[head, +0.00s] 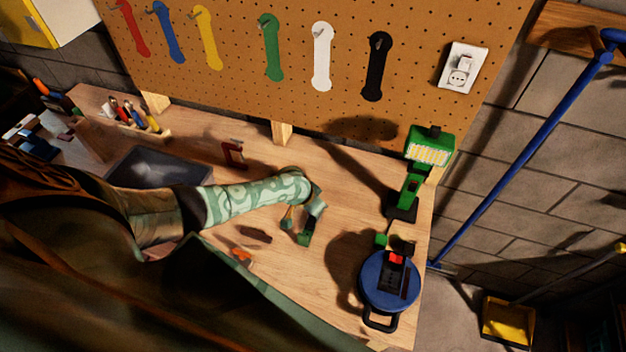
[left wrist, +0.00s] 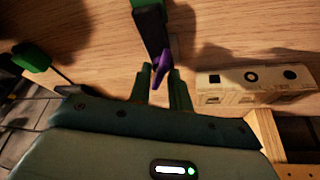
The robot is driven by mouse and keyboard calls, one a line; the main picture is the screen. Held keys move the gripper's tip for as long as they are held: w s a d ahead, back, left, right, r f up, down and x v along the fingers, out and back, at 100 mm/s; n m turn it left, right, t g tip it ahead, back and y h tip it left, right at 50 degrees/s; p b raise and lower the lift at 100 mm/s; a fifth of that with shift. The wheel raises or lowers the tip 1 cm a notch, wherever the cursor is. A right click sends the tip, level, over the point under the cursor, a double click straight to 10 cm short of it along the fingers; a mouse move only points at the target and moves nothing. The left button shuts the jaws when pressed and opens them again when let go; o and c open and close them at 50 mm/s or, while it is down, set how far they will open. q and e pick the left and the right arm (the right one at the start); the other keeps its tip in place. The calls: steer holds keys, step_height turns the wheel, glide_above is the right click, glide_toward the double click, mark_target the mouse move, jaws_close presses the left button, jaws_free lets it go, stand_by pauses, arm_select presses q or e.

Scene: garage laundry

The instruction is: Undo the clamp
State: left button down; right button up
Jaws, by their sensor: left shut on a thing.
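A clamp (left wrist: 150,28) with a dark body, a green part at its upper end and a purple piece (left wrist: 162,66) shows at the top middle of the left wrist view. My left gripper (left wrist: 161,84) has its two green fingers on either side of the purple piece and is shut on it. In the head view my left gripper (head: 303,214) is over the middle of the workbench (head: 345,215). A dark green part (head: 305,239) shows just below it; I cannot tell there how it joins the clamp. My right gripper is not in view.
A blue cable reel (head: 375,295) and a green work lamp (head: 408,190) stand at the bench's right. A small dark red frame (head: 233,154) and a grey tray (head: 150,172) lie behind my arm. An orange item (head: 241,255) lies near the front. A pale block (left wrist: 245,97) shows in the wrist view.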

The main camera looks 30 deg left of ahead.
arm_select(q)
steer(key=shift+s+d+f+n+y+p, duration=0.1)
steer(key=shift+s+d+n+y+p, duration=0.2)
steer(key=shift+n+p, duration=0.5)
steer(key=shift+n, duration=0.5)
steer(key=shift+w+a+f, duration=0.1)
steer(key=shift+f, duration=0.1)
steer(key=c, duration=1.5)
jaws_free()
steer(key=shift+c, duration=0.2)
steer(key=shift+w+r, duration=0.1)
